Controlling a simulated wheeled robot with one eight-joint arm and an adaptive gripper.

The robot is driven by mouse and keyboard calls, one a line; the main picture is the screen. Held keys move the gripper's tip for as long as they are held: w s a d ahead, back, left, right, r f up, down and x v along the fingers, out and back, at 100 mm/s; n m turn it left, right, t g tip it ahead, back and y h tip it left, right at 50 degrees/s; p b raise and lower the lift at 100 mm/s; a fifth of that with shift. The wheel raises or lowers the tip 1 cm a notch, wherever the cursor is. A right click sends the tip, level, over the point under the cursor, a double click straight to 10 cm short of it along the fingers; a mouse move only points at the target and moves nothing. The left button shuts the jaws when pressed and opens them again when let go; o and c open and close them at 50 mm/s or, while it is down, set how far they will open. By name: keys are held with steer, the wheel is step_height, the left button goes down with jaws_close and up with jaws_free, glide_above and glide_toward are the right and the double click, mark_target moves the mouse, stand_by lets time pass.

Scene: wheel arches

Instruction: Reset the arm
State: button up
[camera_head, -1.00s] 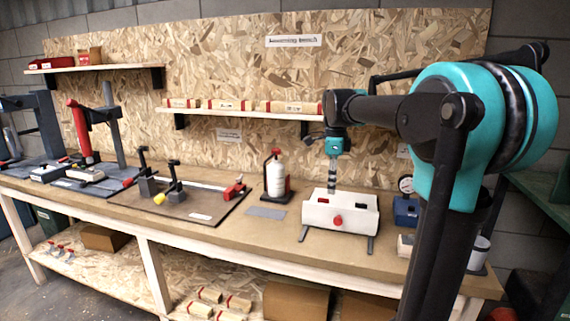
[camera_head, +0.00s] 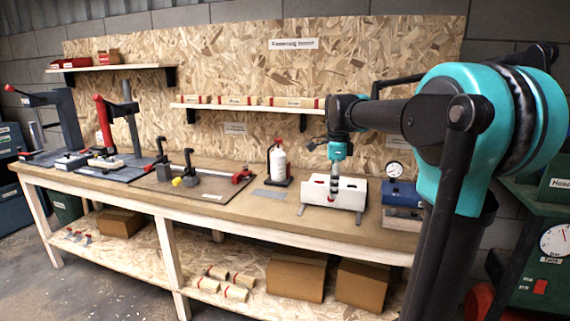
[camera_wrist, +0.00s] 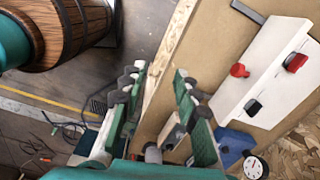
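My gripper (camera_head: 335,185) hangs from my teal wrist and points down in the head view, overlapping the front of a white box. In the wrist view, my gripper (camera_wrist: 156,80) has its two green-padded fingers spread apart with nothing held between them. The bench's front edge and the floor show between and beyond the fingers there. The white box (camera_head: 350,194) stands on the bench; in the wrist view the white box (camera_wrist: 265,75), with red and black knobs, lies right of the fingers, apart from them.
A blue box (camera_head: 398,192) and a dial gauge (camera_head: 394,170) stand right of the white box. A white-and-red bottle (camera_head: 278,162) stands left of it. A shelf (camera_head: 250,107) runs behind. A green machine with a dial (camera_head: 556,240) stands at right. Floor at front left is clear.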

steer(key=s+d+f+n+t, duration=0.2)
steer(key=s+f+n, duration=0.7)
steer(key=s+f, duration=0.2)
steer(key=s+d+f+n+t, duration=0.2)
steer(key=s+f+n, duration=0.8)
steer(key=f, duration=0.4)
steer(key=shift+s+n, duration=0.3)
steer(key=shift+s, duration=0.05)
